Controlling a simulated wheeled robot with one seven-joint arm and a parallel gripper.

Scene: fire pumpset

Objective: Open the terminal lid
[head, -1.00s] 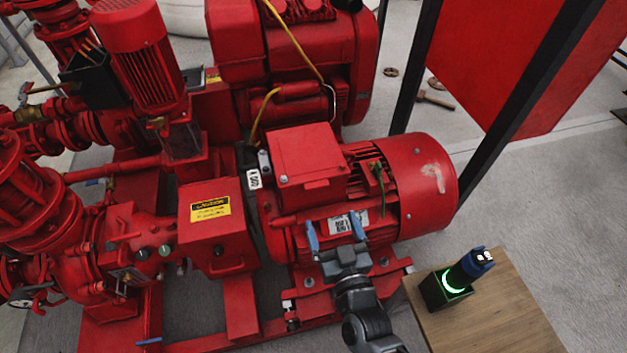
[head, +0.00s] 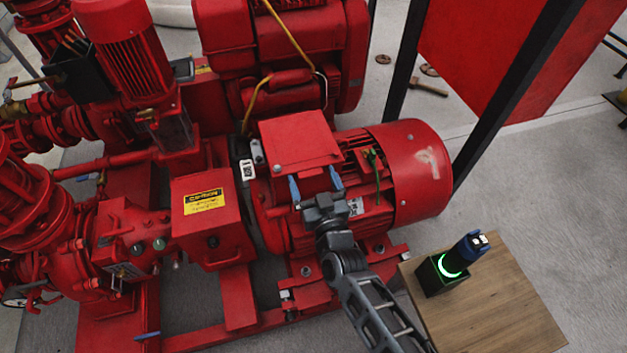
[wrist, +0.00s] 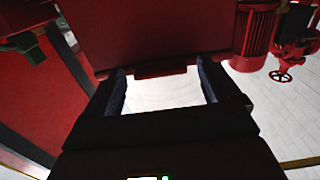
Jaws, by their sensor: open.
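The terminal lid (head: 298,138) is the red top plate of the terminal box on the red motor (head: 408,180). It looks closed. My gripper (head: 314,177) is open, its two blue-tipped fingers spread at the lid's near edge in the head view. Whether the fingers touch the lid cannot be told. In the wrist view, my gripper's dark fingers (wrist: 161,88) frame a bright pale area. A dark red surface, apparently the terminal box (wrist: 150,30), lies just beyond them, with a small red strip near the gap. Nothing is held.
A wooden table (head: 500,310) stands at the right, carrying a black holder with a green glowing ring (head: 450,265). A red box with a yellow caution label (head: 204,202) stands left of the motor. A green cable (head: 376,175) lies right of the lid. Dark posts (head: 500,120) rise behind.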

